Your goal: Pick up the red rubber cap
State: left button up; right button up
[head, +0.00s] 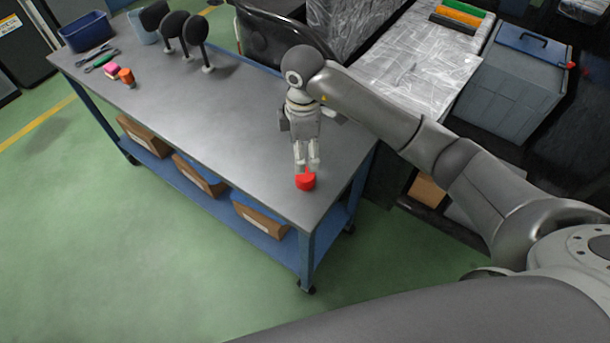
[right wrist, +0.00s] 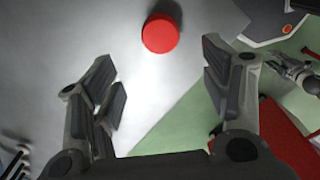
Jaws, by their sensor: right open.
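The red rubber cap (head: 306,182) sits on the grey table top near its front right corner. In the right wrist view the round cap (right wrist: 160,34) lies beyond the fingertips, roughly in line with the space between them. My right gripper (head: 308,166) hangs above the table just behind the cap in the head view. Its fingers (right wrist: 160,68) are spread wide with nothing between them. I cannot tell its exact height above the table.
The grey table (head: 235,110) has a blue frame and cardboard boxes (head: 200,175) on its lower shelf. Black round paddles (head: 184,33), a blue bin (head: 86,32) and small colored items (head: 118,73) stand at its far left. The table middle is clear.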

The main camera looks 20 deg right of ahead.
send_over(304, 175)
notch_tip(304, 175, down, 5)
jog(key=shift+w+r+p, duration=0.1)
jog(key=shift+p, duration=0.2)
jog(key=shift+f+p, duration=0.75)
jog(key=shift+f, duration=2.05)
jog(key=shift+c, duration=0.5)
jog(key=c, duration=0.8)
